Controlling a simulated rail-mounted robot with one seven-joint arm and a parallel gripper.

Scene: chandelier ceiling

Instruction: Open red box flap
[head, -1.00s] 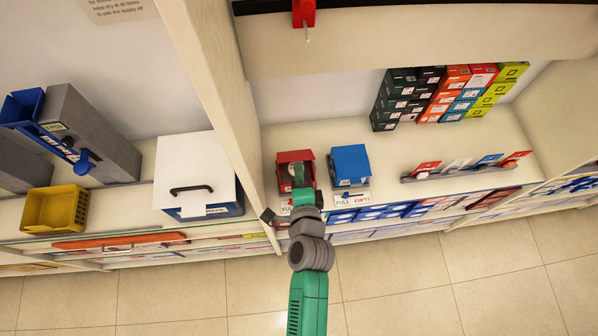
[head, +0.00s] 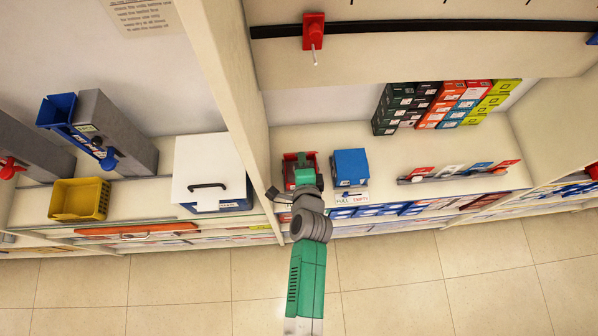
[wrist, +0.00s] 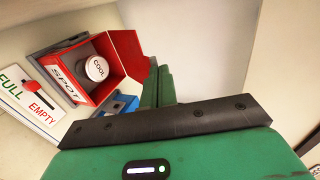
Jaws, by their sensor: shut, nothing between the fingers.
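The red box (wrist: 90,93) shows open in the wrist view. A white round container marked COOL (wrist: 97,68) is inside it, and a SPOT label is on its front. Its red flap (wrist: 130,52) stands raised at the box's right side in that view. My gripper (wrist: 161,72) is shut and empty, its green fingers close to the flap; I cannot tell whether they touch. In the head view, my green gripper (head: 304,166) is over the red box (head: 288,172) and hides much of it.
A blue box (head: 350,166) stands right of the red box, with a FULL/EMPTY sign in front. A shelf divider (head: 235,90) rises at the left. Stacked coloured cartons (head: 440,105) stand at the back right. The shelf surface between them is partly clear.

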